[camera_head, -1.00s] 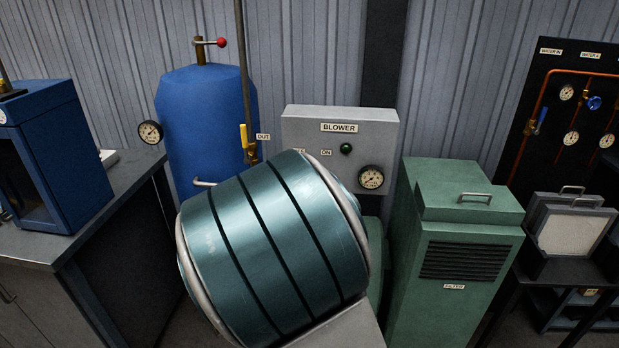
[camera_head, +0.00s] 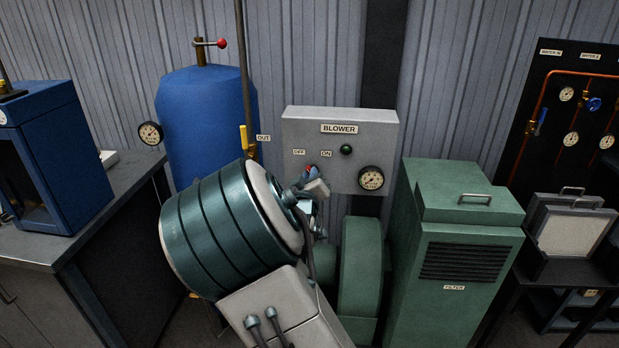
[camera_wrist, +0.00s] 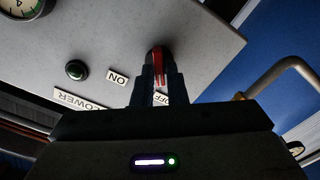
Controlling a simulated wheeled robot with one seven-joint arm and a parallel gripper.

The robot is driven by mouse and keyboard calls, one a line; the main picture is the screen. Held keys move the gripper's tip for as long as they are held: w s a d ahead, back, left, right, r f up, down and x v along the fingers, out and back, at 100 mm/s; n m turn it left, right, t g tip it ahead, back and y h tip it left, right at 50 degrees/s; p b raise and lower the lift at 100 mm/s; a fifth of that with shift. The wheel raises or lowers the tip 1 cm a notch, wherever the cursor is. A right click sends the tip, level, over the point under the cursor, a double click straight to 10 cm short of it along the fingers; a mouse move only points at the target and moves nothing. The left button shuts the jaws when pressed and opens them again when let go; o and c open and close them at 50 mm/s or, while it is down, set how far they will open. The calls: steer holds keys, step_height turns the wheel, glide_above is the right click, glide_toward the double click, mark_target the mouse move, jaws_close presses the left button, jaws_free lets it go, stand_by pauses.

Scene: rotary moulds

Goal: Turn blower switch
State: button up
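The grey blower box (camera_head: 290,130) hangs on the wall and carries a green lamp (camera_head: 346,150) and OFF and ON labels. The red blower switch (camera_wrist: 157,55) is at the panel by the OFF label (camera_wrist: 161,98); a bit of red shows in the head view (camera_head: 309,169). My gripper (camera_wrist: 158,72) is at the panel with its two dark fingers close on either side of the switch. Whether they press on it I cannot tell. The wrist view is upside down, with the ON label (camera_wrist: 117,78) to the left of the fingers. My arm hides part of the box's lower left.
A gauge (camera_head: 371,178) sits on the box to the right of the switch. A green blower housing (camera_head: 361,260) and green filter cabinet (camera_head: 460,240) stand below and right.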

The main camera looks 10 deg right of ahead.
jaws_close()
steer(key=shift+d+f+m+b, duration=0.1)
steer(key=shift+d+m+b, duration=0.05)
steer(key=shift+m+b, duration=3.7)
steer(key=shift+d+m+b, duration=0.1)
steer(key=shift+m+b, duration=3.35)
steer(key=shift+b, duration=0.65)
steer(key=o, duration=0.5)
jaws_free()
